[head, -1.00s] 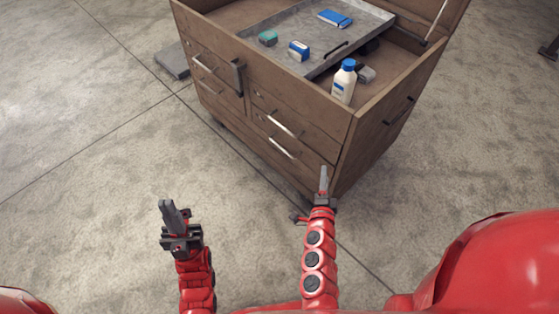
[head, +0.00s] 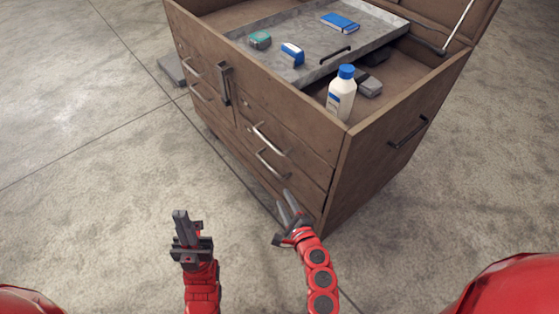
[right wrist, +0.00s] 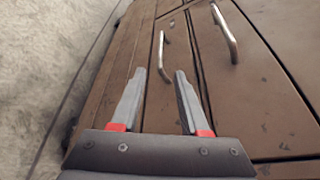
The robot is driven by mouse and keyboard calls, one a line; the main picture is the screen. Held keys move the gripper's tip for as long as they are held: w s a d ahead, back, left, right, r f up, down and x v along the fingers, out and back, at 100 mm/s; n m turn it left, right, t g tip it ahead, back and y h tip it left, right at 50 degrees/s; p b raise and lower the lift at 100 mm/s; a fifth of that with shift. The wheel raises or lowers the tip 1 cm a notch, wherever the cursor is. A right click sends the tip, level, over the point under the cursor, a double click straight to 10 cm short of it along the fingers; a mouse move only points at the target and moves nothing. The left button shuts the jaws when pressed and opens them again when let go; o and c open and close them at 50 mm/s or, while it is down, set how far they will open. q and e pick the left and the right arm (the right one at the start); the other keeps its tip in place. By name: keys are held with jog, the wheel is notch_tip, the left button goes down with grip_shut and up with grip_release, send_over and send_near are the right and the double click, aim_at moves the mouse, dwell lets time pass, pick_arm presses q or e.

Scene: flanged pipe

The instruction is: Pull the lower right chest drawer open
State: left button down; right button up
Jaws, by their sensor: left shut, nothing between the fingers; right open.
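The brown wooden chest (head: 345,190) stands ahead with its lid up. The lower right drawer, with its metal bar handle (head: 270,166), looks shut in the head view. My right gripper (head: 285,197) is open and empty, just short of that drawer front, below and right of the handle. In the right wrist view, the lower handle (right wrist: 162,52) lies ahead of the gap between the two fingertips (right wrist: 160,72), apart from them. The upper right handle (right wrist: 226,34) is further right there. My left gripper (head: 180,213) is shut and empty over the floor, left of the right one.
The chest top holds a grey tray (head: 375,47) with small boxes, and a white bottle (head: 341,98) with a blue cap. A dark latch (head: 224,85) and two left drawer handles (head: 192,69) stick out of the front. The floor (head: 90,190) at left is clear.

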jog(key=b, duration=0.4)
send_near(267, 165)
jog(key=x, duration=0.8)
jog(key=shift+w+a+f, duration=0.1)
jog(key=shift+w+f, duration=0.2)
jog(key=shift+f, duration=0.2)
jog(key=shift+w+a, duration=0.1)
jog(key=shift+w, duration=0.55)
grip_shut()
